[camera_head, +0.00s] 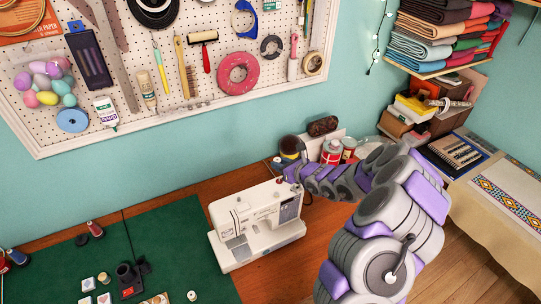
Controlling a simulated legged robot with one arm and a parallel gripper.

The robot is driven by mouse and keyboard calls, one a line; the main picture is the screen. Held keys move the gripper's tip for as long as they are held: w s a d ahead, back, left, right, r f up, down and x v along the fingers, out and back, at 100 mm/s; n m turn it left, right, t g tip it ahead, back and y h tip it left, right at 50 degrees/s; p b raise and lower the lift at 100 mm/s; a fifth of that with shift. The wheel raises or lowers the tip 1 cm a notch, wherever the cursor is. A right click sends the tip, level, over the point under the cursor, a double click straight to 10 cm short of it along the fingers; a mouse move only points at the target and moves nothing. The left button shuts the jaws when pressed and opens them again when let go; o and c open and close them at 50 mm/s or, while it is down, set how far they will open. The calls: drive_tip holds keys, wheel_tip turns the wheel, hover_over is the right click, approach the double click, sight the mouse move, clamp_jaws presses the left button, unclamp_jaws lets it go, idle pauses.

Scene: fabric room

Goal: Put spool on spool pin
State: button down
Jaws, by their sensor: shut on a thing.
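A white sewing machine (260,222) stands on the wooden table in the middle of the view. My gripper (280,174) reaches in from the right, above the machine's top right end. The spool pin is too small to make out. I cannot tell whether the spool touches the machine.
A green cutting mat (165,240) covers the table's left part, with red spools (95,228) and small items on it. Behind my arm stand a red-and-white can (331,152) and a dark jar (291,146). A pegboard (215,75) of tools hangs above.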

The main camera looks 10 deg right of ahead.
drive_tip(key=d, duration=0.1)
drive_tip(key=d+f, duration=0.1)
drive_tip(key=d, duration=0.1)
drive_tip(key=shift+s+d+f, duration=0.1)
drive_tip(key=shift+d, duration=0.05)
drive_tip(key=shift+f+b, duration=0.3)
drive_tip(key=a, duration=0.1)
drive_tip(key=a+f, duration=0.1)
drive_tip(key=a, duration=0.1)
drive_tip(key=a+f, duration=0.1)
drive_tip(key=shift+a+f+b, duration=0.2)
drive_tip(key=shift+f+b, duration=0.05)
drive_tip(key=shift+b, duration=0.05)
drive_tip(key=shift+f, duration=0.35)
drive_tip(key=d, duration=0.4)
drive_tip(key=shift+f+b, duration=0.25)
drive_tip(key=shift+b, duration=0.1)
drive_tip(key=shift+a, duration=1.8)
drive_tip(key=shift+s+d+b, duration=0.1)
drive_tip(key=shift+d+b, duration=0.3)
drive_tip(key=shift+d, duration=1)
drive_tip(key=shift+a, duration=1.4)
drive_tip(key=shift+d+p, duration=0.4)
drive_tip(key=shift+d, duration=1.4)
drive_tip(key=shift+a+b, duration=0.35)
drive_tip(key=shift+a, duration=0.5)
drive_tip(key=shift+d, duration=0.15)
